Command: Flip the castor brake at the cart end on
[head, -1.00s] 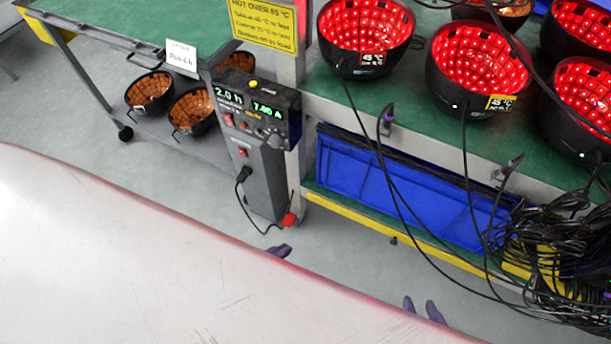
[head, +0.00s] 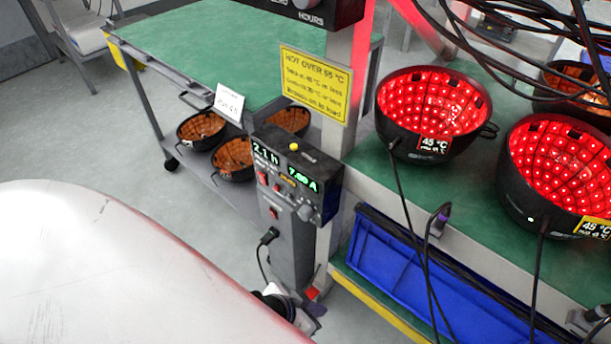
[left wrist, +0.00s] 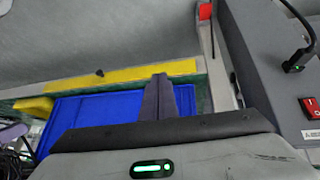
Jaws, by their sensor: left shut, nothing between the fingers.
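A small red piece (head: 312,292), which looks like the brake pedal, sits low at the foot of the rack post nearest the cart. It also shows at the top of the left wrist view (left wrist: 205,11). Whether it is up or down cannot be told. My left gripper (head: 317,309) is low beside it in the head view, partly behind my white body. In the left wrist view its dark fingers (left wrist: 160,95) are together and empty, apart from the red piece. The green-topped cart (head: 215,55) has a black castor (head: 171,164). My right gripper is not in view.
A grey power unit (head: 292,225) with a black plug (head: 268,237) and hanging cable stands by the post. A blue bin (head: 400,262) lies on the rack's lower shelf. Red-lit bowls (head: 433,110) and loose cables are at right. Floor (head: 100,140) left of the cart is clear.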

